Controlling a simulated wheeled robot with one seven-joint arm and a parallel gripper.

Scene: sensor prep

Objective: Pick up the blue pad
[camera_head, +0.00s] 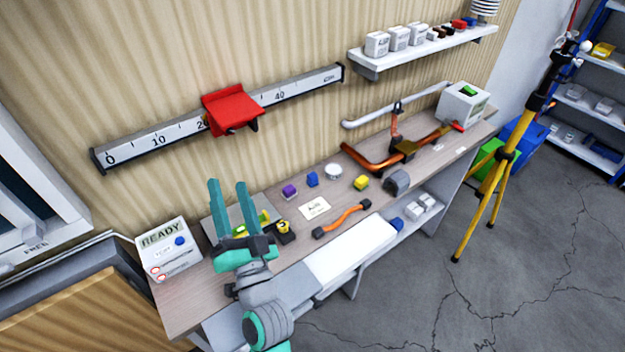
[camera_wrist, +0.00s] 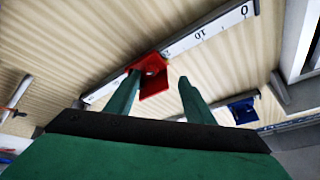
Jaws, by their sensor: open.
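A small blue block (camera_head: 312,179), which looks like the blue pad, lies on the wooden workbench (camera_head: 335,222) towards the back. A purple block (camera_head: 289,191) is to its left and a round white-topped puck (camera_head: 333,171) to its right. My gripper (camera_head: 228,186) is to the left of these, raised over the bench's left part, with its two teal fingers pointing up and apart. It is open and empty. In the wrist view, my gripper (camera_wrist: 158,80) faces the wall; the blue block on the bench is not seen there.
A red slider (camera_head: 232,108) sits on the wall ruler (camera_head: 165,135). A blue piece (camera_wrist: 243,110) shows on the wall in the wrist view. A yellow tripod (camera_head: 482,209) stands right.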

